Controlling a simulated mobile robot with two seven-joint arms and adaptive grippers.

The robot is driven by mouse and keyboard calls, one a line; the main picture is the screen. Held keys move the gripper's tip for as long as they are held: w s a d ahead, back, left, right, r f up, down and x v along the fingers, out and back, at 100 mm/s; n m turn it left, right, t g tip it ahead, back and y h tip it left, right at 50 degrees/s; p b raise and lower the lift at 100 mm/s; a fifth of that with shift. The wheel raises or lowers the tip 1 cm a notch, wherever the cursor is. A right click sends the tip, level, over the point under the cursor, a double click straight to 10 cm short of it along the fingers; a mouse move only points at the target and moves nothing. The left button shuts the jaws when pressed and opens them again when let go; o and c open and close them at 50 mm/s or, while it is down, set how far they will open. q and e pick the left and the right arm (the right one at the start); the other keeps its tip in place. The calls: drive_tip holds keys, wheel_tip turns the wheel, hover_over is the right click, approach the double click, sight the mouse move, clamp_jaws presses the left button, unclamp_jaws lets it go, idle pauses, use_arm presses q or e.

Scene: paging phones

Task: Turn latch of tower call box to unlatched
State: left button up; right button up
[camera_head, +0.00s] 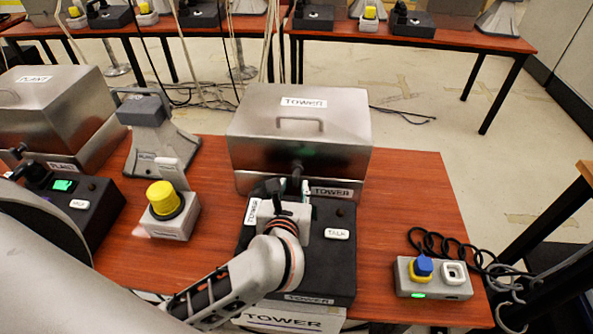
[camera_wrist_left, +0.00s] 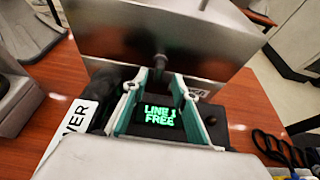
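The tower call box (camera_head: 345,130) is a brushed-metal box with a lid handle and TOWER labels; its front face also fills the top of the left wrist view (camera_wrist_left: 115,35). Its latch (camera_wrist_left: 160,61) is a small dark knob on the front face, partly hidden by my gripper in the head view. My left gripper (camera_head: 296,188) is in front of it, above the black phone base. In the left wrist view the two fingers (camera_wrist_left: 160,82) are apart, with the latch in line with the gap; I cannot tell whether they touch it. My right gripper is not in view.
The black tower phone base (camera_head: 328,262) with a TALK button lies below my gripper. A yellow button box (camera_head: 166,204), horn speaker (camera_head: 160,140) and plant box (camera_head: 50,105) stand left. A switch box (camera_head: 433,280) with a coiled cord is right. Bare table lies between.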

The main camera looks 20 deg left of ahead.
sight(295, 178)
use_arm(q)
drive_tip(key=x, duration=0.6)
drive_tip(key=shift+w+f, duration=0.1)
drive_tip(key=shift+w, duration=0.2)
clamp_jaws()
